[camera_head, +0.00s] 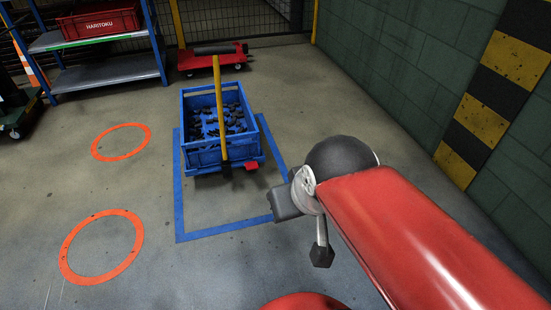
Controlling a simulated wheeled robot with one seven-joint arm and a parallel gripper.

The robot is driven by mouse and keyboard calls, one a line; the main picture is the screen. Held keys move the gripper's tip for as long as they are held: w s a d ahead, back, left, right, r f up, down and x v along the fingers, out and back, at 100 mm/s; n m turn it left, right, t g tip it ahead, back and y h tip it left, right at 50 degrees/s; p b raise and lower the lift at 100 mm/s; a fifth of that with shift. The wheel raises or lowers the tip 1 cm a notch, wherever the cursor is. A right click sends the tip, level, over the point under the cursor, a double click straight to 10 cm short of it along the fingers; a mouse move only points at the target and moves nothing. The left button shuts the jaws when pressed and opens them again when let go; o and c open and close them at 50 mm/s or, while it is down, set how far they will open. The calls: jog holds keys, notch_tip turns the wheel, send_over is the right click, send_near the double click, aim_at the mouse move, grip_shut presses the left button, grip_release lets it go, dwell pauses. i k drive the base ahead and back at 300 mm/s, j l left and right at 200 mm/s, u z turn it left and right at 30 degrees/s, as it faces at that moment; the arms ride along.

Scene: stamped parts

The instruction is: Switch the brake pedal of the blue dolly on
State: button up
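The blue dolly (203,170) stands on the floor in camera_head, left of centre, under a blue crate (203,157) of small black parts. A yellow handle post (219,105) with a dark grip bar (214,49) rises at its near side. A small red pedal (252,165) sticks out at its near right corner. The pedal's on or off position cannot be read. My red arm enters from the lower right. A dark tip (322,256), apparently my gripper, hangs right of and nearer than the dolly, clear of the pedal. Its fingers cannot be made out.
A blue floor outline (180,210) surrounds the dolly. Two orange rings (72,275) mark open floor on the left. A red dolly (213,61) stands behind, by a mesh fence. A shelf (105,72) with a red crate (100,22) is back left; a green wall (400,60) is right.

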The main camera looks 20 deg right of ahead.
aim_at(251, 165)
jog(key=z, duration=0.15)
jog(key=i+l, duration=0.15)
jog(key=i, duration=1)
jog(key=j+u, duration=0.05)
